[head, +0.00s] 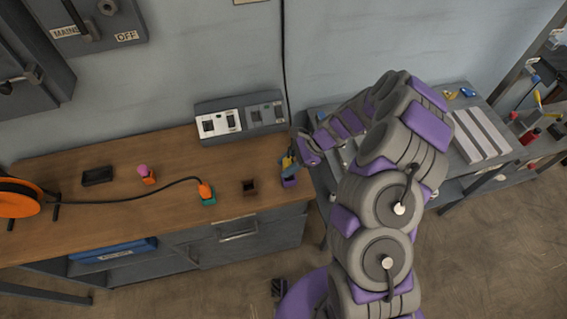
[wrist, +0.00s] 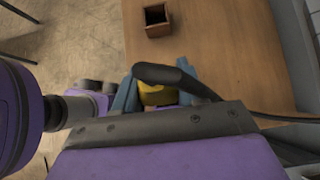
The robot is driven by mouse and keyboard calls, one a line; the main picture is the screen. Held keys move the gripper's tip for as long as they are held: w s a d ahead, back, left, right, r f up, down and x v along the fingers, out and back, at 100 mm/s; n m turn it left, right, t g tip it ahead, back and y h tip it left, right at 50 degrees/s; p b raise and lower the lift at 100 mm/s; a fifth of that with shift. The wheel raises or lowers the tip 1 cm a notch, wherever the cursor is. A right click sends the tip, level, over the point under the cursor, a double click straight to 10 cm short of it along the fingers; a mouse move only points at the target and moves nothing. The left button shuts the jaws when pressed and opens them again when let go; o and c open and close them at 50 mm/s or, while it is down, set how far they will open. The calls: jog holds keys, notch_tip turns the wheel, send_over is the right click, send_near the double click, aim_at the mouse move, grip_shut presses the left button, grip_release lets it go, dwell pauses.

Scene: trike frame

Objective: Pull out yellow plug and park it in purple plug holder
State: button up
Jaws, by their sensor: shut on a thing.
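The yellow plug (head: 287,163) is between the jaws of my gripper (head: 291,163), over the right end of the wooden bench. In the wrist view the yellow plug (wrist: 158,94) shows between the two blue-grey fingers (wrist: 155,90), partly hidden behind a dark curved part. The purple plug holder (head: 289,181) stands directly below the plug in the head view, near the bench's right edge. I cannot tell whether the plug's lower end is inside the holder or just above it.
An empty brown holder (head: 249,187) stands left of the purple one. An orange plug (head: 205,190) with a black cable sits in a teal holder (head: 209,201). A pink plug (head: 143,170), a black tray (head: 97,176) and an orange reel (head: 20,198) are farther left. A socket panel (head: 240,118) stands behind.

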jog(key=shift+d, duration=0.7)
jog(key=shift+a+p, duration=0.4)
jog(key=shift+a, duration=0.75)
jog(key=shift+d, duration=0.55)
jog(key=shift+a+f, duration=0.45)
jog(key=shift+f, duration=0.15)
jog(key=shift+d, duration=0.1)
jog(key=shift+d+r, duration=0.2)
jog(key=shift+r, duration=0.2)
jog(key=shift+a, duration=0.2)
jog(key=shift+d+p, duration=0.3)
jog(key=shift+d, duration=0.2)
